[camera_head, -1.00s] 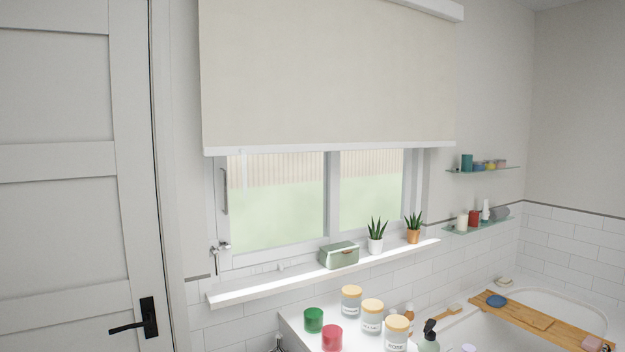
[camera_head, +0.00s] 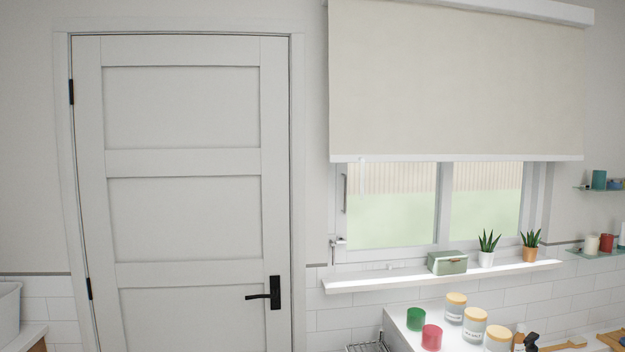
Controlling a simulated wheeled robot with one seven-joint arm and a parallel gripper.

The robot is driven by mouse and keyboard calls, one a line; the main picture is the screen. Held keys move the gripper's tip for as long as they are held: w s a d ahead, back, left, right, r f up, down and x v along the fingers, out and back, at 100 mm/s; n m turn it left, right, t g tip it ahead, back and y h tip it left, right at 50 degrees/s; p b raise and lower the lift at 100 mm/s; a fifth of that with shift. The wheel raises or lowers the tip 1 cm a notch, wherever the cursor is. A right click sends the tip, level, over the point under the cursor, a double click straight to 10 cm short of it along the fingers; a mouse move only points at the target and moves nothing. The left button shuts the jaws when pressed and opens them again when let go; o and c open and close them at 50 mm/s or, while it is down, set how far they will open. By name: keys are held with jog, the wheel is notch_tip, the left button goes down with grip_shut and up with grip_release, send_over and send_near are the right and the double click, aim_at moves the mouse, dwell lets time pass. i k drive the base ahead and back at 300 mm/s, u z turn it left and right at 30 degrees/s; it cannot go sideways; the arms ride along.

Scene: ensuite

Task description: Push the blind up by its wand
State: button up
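The cream roller blind (camera_head: 455,80) hangs over the upper part of the window at the right of the head view. Its white bottom bar (camera_head: 455,158) sits level, with window glass showing below it. A thin pale wand (camera_head: 362,176) seems to hang from the left part of the bar, in front of the glass; it is faint and its lower end is hard to make out. My gripper is not in view.
A closed white door (camera_head: 185,190) with a black handle (camera_head: 265,294) is left of the window. The sill (camera_head: 450,274) holds a green box (camera_head: 447,262) and two potted plants. Jars (camera_head: 474,327) and green and red cups stand on the ledge below.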

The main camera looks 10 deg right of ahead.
aim_at(362, 129)
jog(key=u, duration=0.6)
jog(key=i, duration=1.55)
jog(key=z, duration=0.6)
